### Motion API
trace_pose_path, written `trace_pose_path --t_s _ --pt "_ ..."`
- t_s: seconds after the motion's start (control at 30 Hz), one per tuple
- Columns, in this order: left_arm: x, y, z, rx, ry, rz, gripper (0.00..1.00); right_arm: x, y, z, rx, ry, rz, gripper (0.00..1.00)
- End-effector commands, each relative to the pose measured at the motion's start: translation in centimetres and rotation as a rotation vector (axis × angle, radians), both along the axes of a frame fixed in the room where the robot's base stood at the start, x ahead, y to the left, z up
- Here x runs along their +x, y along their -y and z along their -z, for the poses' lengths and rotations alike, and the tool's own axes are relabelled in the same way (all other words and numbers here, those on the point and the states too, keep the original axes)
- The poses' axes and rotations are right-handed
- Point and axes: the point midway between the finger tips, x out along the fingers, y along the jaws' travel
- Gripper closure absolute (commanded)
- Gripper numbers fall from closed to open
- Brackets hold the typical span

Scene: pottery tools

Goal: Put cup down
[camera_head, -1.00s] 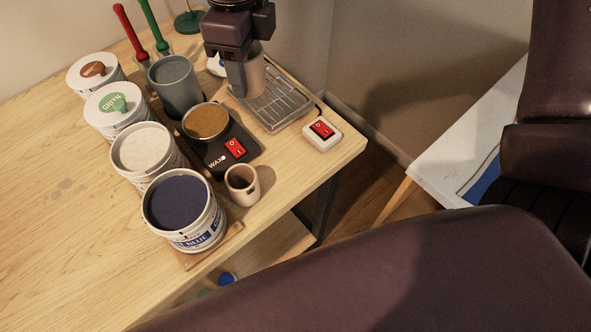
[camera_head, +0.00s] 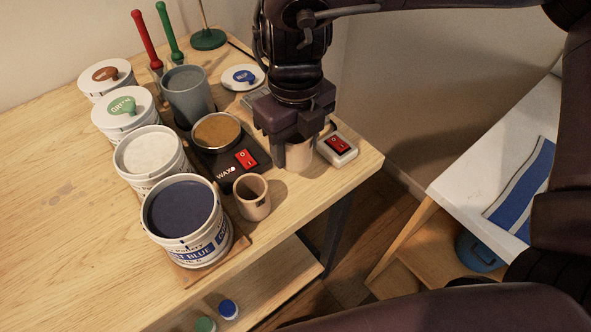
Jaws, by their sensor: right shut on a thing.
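My right gripper (camera_head: 287,147) points down near the right front part of the wooden table, with its jaws shut on a small beige cup (camera_head: 299,157). The held cup is upright and partly hidden by the fingers. I cannot tell whether its base touches the table. A second beige cup (camera_head: 253,201) stands upright on the table, left of and nearer than the held one. My left gripper is not in view.
A black wax heater (camera_head: 226,174) with a red switch stands just left of the gripper. A white switch box (camera_head: 337,149) is close on its right. Several glaze buckets, including a dark blue one (camera_head: 184,212), line the left. The table's front edge (camera_head: 345,190) is near.

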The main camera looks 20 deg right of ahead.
Motion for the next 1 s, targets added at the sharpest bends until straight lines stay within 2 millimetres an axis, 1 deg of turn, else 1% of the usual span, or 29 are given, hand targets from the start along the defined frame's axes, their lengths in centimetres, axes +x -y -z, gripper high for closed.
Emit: trace_pose_path --t_s 0.03,0.1,0.27,0.4,0.5,0.8,0.93,0.97,1.0 --pt "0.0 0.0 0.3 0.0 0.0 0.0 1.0 -0.1 0.0 1.1 0.002 -0.004 0.0 0.74" --pt "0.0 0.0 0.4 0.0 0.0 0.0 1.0 0.0 0.0 2.0 0.002 -0.002 0.0 0.74" --pt "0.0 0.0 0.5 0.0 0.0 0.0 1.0 0.0 0.0 3.2 0.001 -0.001 0.0 0.74" --pt "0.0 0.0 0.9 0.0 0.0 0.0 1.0 -0.1 0.0 5.3 0.001 -0.003 0.0 0.74" --pt "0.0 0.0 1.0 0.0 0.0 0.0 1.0 0.0 0.0 6.3 0.001 0.0 0.0 0.74" --pt "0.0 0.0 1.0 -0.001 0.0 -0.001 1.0 0.0 0.0 6.5 0.001 0.002 0.0 0.74" --pt "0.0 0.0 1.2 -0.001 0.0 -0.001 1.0 0.0 0.0 6.9 0.0 0.001 0.0 0.74" --pt "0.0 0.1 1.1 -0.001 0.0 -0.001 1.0 0.0 0.0 6.8 0.001 0.002 0.0 0.48" --pt "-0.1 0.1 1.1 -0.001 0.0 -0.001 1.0 0.0 0.0 6.8 0.001 0.002 0.0 0.43"
